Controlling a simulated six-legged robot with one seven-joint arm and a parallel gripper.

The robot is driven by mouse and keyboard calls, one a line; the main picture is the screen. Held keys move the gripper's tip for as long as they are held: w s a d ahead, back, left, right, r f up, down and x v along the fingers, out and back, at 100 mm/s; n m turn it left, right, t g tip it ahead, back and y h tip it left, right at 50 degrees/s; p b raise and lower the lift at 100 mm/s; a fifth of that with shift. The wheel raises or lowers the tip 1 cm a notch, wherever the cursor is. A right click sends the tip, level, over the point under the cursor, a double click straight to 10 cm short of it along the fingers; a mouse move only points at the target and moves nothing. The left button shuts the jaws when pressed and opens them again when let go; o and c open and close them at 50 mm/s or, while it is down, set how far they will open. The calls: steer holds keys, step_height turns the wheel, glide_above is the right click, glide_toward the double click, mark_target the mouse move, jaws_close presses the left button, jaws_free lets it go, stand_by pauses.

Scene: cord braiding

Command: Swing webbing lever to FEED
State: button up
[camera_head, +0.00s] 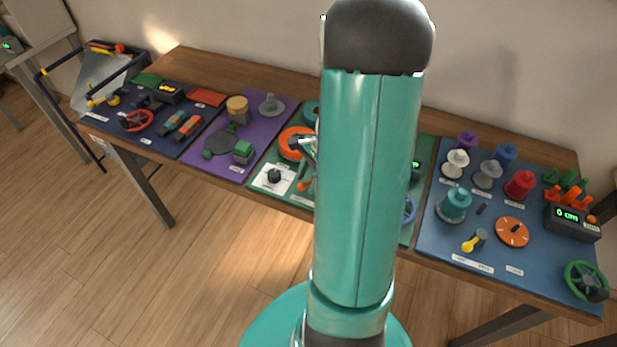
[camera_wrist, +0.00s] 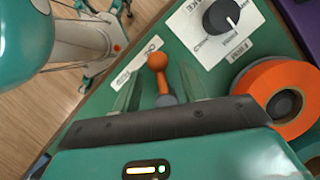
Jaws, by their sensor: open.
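An orange ball-ended lever (camera_wrist: 158,72), which I take to be the webbing lever, stands on the green mat (camera_wrist: 190,75) in the wrist view. Its grey pivot lies closer to my gripper, and the ball points away toward a white label (camera_wrist: 135,66) too blurred to read. My gripper (camera_wrist: 160,92) is open, with one finger on each side of the lever and no clear contact. In the head view the lever's orange end (camera_head: 304,184) shows at the front of the green mat, beside my gripper (camera_head: 308,150), which my arm partly hides.
A black knob (camera_wrist: 221,16) on a white plate and an orange roll (camera_wrist: 262,82) stand close to the lever. The purple mat (camera_head: 215,150) lies left, the blue mat (camera_head: 440,235) right with spools and a yellow-tipped lever (camera_head: 474,242). The table's front edge is near.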

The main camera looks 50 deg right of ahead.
jaws_close()
steer(key=n, duration=0.1)
steer(key=s+n+g, duration=0.1)
steer(key=n, duration=0.1)
steer(key=shift+n, duration=0.3)
steer(key=n, duration=0.1)
steer(key=n+g, duration=0.1)
steer(key=shift+s+d+n+g, duration=0.1)
steer(key=shift+s+n+g, duration=0.2)
steer(key=shift+s, duration=0.05)
steer(key=n, duration=0.2)
steer(key=n+g, duration=0.1)
steer(key=shift+s+d+n, duration=0.25)
steer(key=shift+s+n, duration=0.05)
steer(key=shift+s, duration=0.1)
steer(key=shift+s+d+n+g+h, duration=0.15)
steer(key=shift+n+g+h, duration=0.15)
steer(key=shift+n, duration=0.45)
steer(key=shift+s+d+n+g+h, duration=0.15)
steer(key=shift+n+g+h, duration=0.15)
steer(key=shift+n, duration=0.45)
